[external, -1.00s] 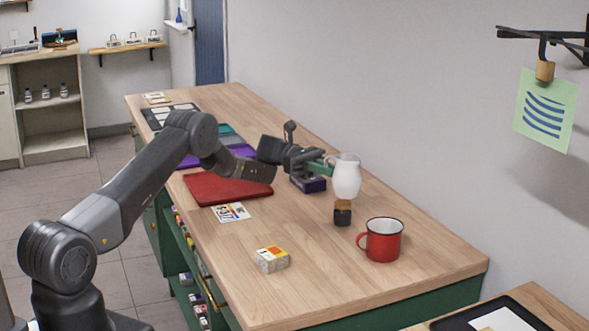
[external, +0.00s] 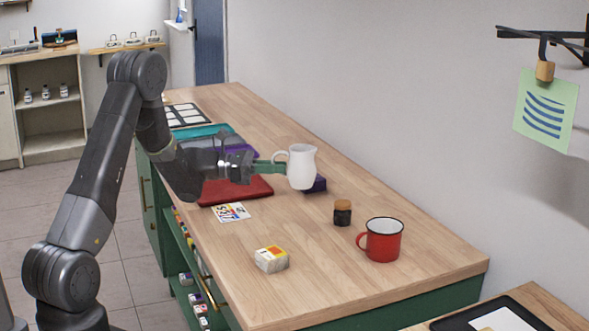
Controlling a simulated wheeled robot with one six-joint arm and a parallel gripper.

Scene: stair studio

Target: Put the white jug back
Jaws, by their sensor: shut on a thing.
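The white jug (external: 302,167) is upright in the external view, above the middle of the wooden counter. My gripper (external: 277,168) is shut on the jug at its left, handle side. The jug hides part of a dark purple box (external: 317,186) behind it. I cannot tell exactly how far the jug's bottom is from the counter.
A red mug (external: 381,240), a small dark jar with a tan lid (external: 342,213), a small white and yellow box (external: 271,259) and a printed card (external: 231,212) stand or lie on the counter (external: 310,285). A red mat (external: 250,190) lies under my arm.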

